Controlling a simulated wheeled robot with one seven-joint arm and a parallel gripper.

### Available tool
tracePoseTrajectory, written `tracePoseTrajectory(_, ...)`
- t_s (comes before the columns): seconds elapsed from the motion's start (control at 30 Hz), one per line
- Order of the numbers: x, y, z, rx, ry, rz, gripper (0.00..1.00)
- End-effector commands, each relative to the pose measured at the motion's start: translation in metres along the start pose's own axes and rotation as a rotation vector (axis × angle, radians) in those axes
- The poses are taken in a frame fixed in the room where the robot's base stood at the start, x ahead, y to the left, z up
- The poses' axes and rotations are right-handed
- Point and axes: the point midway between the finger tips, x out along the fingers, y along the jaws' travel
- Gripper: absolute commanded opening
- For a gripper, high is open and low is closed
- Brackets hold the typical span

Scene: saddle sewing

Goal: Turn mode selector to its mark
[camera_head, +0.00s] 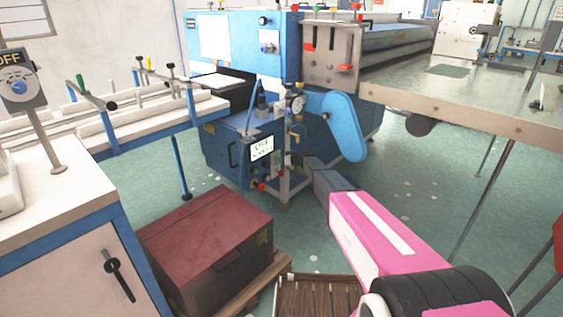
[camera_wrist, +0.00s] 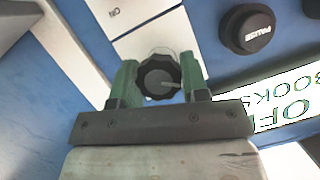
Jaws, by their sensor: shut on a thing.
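The mode selector appears to be the black scalloped knob (camera_wrist: 158,77) in the wrist view, with a pale pointer line towards the right and slightly down. My gripper (camera_wrist: 158,82) is shut on it, one green finger at each side. In the head view my arm reaches to the front of the blue machine (camera_head: 240,155); the knob and fingertips cannot be made out there.
A black PAUSE button (camera_wrist: 247,29) sits right of the knob in the wrist view, above a lit sign with green lettering (camera_wrist: 290,95). In the head view, a red-brown chest (camera_head: 205,235) stands left of my arm, and a metal table (camera_head: 480,95) stands to the right.

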Motion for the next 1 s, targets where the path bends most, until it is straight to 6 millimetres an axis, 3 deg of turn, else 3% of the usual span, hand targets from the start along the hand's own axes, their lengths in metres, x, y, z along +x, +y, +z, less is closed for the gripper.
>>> tracePoseTrajectory(0.37, 0.0008, 0.0018, 0.0002, 0.199, -0.001, -0.083, 0.18)
tracePoseTrajectory(1.0, 0.0008, 0.0038, 0.0021, 0.760, -0.001, -0.315, 0.18)
